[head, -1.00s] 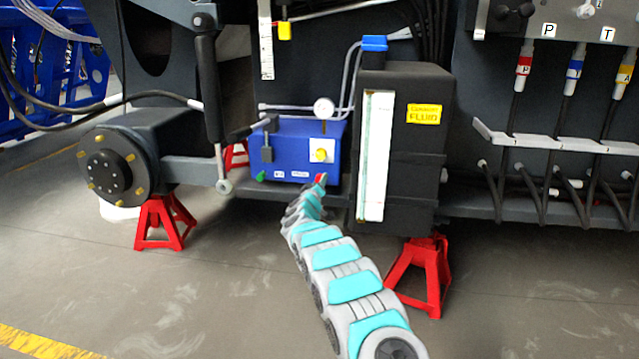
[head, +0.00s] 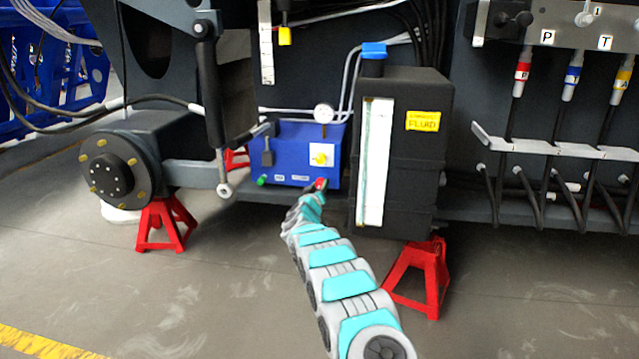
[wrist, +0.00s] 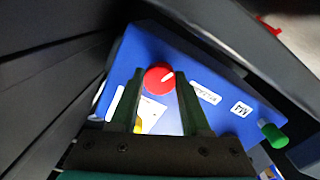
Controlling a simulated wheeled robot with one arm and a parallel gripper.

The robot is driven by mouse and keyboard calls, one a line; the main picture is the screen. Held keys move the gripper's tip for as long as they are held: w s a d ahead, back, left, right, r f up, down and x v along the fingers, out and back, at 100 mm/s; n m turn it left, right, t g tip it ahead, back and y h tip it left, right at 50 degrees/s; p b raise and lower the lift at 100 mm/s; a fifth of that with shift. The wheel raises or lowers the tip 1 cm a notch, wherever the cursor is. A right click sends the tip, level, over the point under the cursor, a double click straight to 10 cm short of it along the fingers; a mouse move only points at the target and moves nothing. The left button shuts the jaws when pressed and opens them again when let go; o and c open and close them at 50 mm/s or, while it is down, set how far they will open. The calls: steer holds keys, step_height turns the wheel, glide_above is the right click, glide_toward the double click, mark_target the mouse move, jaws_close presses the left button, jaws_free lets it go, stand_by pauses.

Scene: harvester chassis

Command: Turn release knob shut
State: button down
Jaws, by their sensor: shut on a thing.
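A red round knob (wrist: 158,80) with a white pointer line sits on the face of the blue box (wrist: 215,75). In the wrist view the pointer line slants toward the upper right. My gripper (wrist: 161,82) is shut on the red knob, one dark finger on each side. In the head view the red knob (head: 320,184) shows small at the lower right of the blue box (head: 295,150), at the tip of my arm, and the fingers are too small to make out.
A green knob (wrist: 273,136) sits at the box's other end. A yellow knob (head: 320,159) on a white plate and a gauge (head: 323,113) are above. A black fluid tank (head: 415,160) stands close on the right. Red stands (head: 420,277) support the chassis.

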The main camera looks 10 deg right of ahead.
steer(key=m, duration=0.4)
steer(key=shift+a+m, duration=0.1)
steer(key=shift+m, duration=0.2)
steer(key=m+b, duration=0.1)
steer(key=m, duration=0.3)
steer(key=shift+f, duration=0.1)
steer(key=m+b, duration=0.3)
steer(key=m, duration=0.1)
steer(key=shift+m+y, duration=0.3)
steer(key=shift+m, duration=0.1)
steer(key=m+b, duration=0.4)
steer(key=m, duration=0.1)
steer(key=m+b, duration=0.2)
steer(key=m, duration=0.3)
steer(key=shift+m+b, duration=0.3)
steer(key=shift+b, duration=0.05)
steer(key=m, duration=0.3)
steer(key=shift+d+m+t, duration=0.2)
steer(key=shift+m+t, duration=0.1)
steer(key=shift+m, duration=1.6)
